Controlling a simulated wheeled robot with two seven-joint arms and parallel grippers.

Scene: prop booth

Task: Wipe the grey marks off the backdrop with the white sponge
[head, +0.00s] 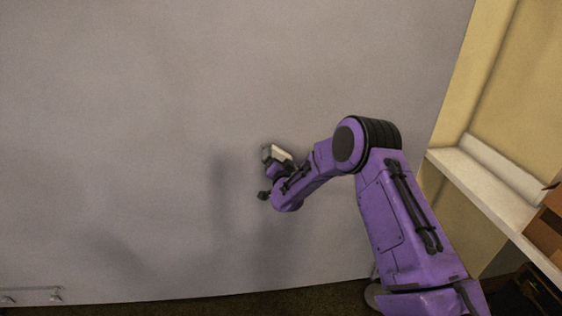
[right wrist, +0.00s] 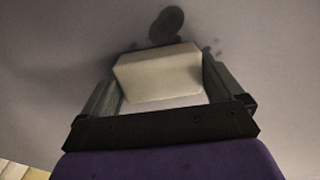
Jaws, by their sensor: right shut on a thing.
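The backdrop (head: 110,120) is a large plain grey panel that fills most of the head view. My right gripper (head: 275,157) is shut on the white sponge (head: 281,152), close to the backdrop. In the right wrist view the sponge (right wrist: 160,75) is a pale block between the two dark fingers. A dark grey mark (right wrist: 167,25) shows on the backdrop just beyond the sponge, with smaller specks (right wrist: 213,48) to its right. I cannot tell whether the sponge touches the backdrop. In the head view the marks are hidden behind my gripper or too faint to pick out. My left gripper is not in view.
A white ledge (head: 487,190) runs along the yellow wall (head: 510,80) at the right, with a brown box (head: 547,225) on it. A small metal fitting (head: 30,297) is at the bottom left. The backdrop left of my gripper is clear, with soft shadows.

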